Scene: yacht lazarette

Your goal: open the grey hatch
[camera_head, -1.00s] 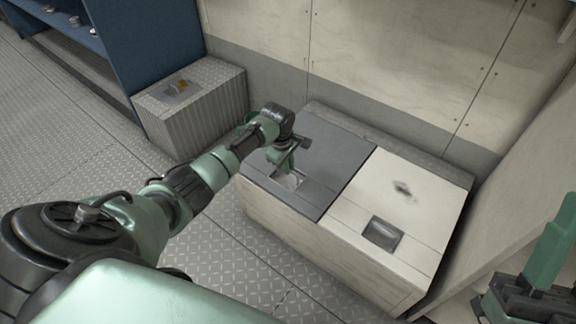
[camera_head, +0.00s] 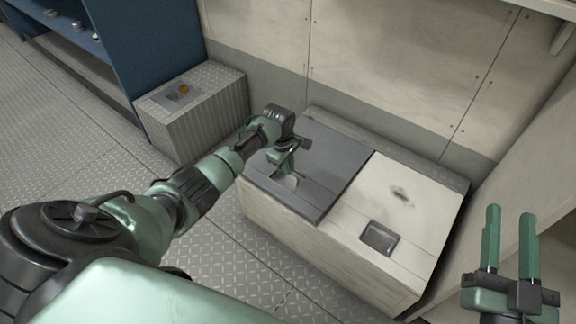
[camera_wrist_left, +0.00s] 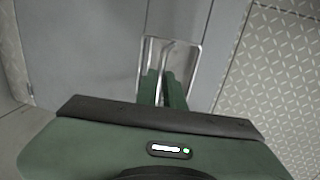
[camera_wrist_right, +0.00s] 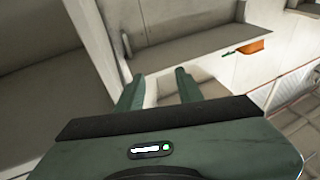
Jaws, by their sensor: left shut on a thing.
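The grey hatch (camera_head: 335,163) is the left lid on top of the pale locker box (camera_head: 295,222). It looks shut or nearly shut. Its recessed handle (camera_head: 288,181) is near its front edge, partly hidden by my gripper. My left gripper (camera_head: 285,172) reaches down into the recess and is shut on the handle. In the left wrist view the fingers (camera_wrist_left: 163,88) are close together over the bright-rimmed recess, with the handle bar (camera_wrist_left: 167,62) between them. My right gripper (camera_head: 508,245) is open and empty at the right, with its fingers pointing up.
A white lid (camera_head: 405,200) with its own recessed latch (camera_head: 380,238) and a dark smudge lies right of the grey hatch. A ribbed metal box (camera_head: 195,110) stands at the left by a blue shelf unit (camera_head: 140,45). A pale wall (camera_head: 380,65) rises behind.

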